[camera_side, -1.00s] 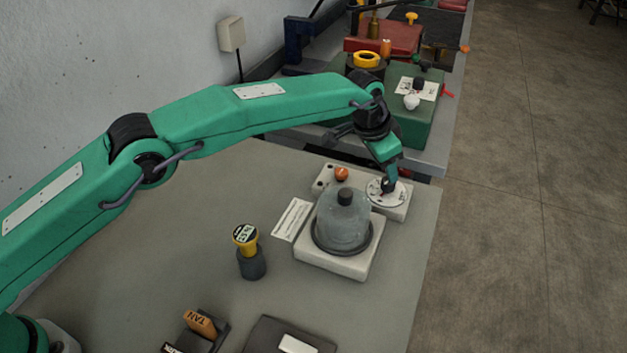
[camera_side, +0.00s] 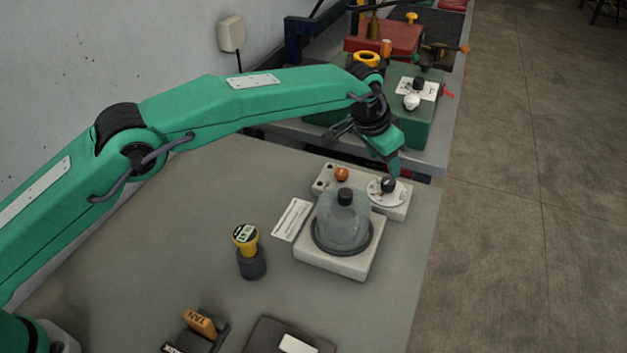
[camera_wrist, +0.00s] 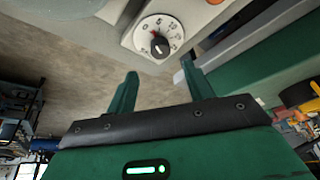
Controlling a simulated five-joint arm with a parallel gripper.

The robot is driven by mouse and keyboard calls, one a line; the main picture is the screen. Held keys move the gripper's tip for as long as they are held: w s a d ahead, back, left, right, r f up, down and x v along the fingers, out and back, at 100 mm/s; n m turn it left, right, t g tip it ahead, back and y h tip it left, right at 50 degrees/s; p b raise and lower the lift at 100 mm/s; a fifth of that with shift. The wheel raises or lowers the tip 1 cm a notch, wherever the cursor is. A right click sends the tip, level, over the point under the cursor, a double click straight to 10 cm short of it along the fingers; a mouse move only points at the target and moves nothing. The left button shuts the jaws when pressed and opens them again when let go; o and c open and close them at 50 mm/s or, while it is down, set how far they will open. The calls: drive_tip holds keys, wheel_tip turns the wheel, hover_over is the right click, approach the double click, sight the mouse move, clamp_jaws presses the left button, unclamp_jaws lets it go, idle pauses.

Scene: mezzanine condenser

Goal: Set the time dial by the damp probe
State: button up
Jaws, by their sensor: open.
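The time dial (camera_side: 380,195) is a white numbered disc with a black knob (camera_side: 388,184), on the pale base behind the glass dome. In the wrist view the dial (camera_wrist: 144,30) is at top centre, its knob (camera_wrist: 159,46) bearing a pale line; the exact setting is hard to read. My gripper (camera_side: 394,170) is just above the knob, apart from it. In the wrist view my gripper (camera_wrist: 158,70) has its two fingers spread and nothing between them. The damp probe (camera_side: 246,236) has a yellow head with a small display, too small to read, and stands upright in a dark holder (camera_side: 252,264).
The glass dome (camera_side: 343,222) stands close in front of the dial. An orange knob (camera_side: 342,174) is on the same base. A printed card (camera_side: 291,220) lies left of the dome. A green box (camera_side: 412,125) stands behind. The table's right edge is near the dial.

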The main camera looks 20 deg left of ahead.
sight(389, 181)
drive_tip(key=shift+s+d+n, duration=0.1)
drive_tip(key=shift+n, duration=0.55)
drive_tip(key=shift+s+d+n, duration=0.1)
drive_tip(key=shift+n, duration=0.55)
drive_tip(key=shift+f, duration=0.15)
drive_tip(key=shift+w+x, duration=0.1)
drive_tip(key=shift+x, duration=1.8)
drive_tip(key=shift+w+x, duration=0.15)
drive_tip(key=shift+x, duration=1.7)
drive_tip(key=shift+a, duration=0.15)
drive_tip(key=shift+c, duration=0.2)
drive_tip(key=c, duration=0.9)
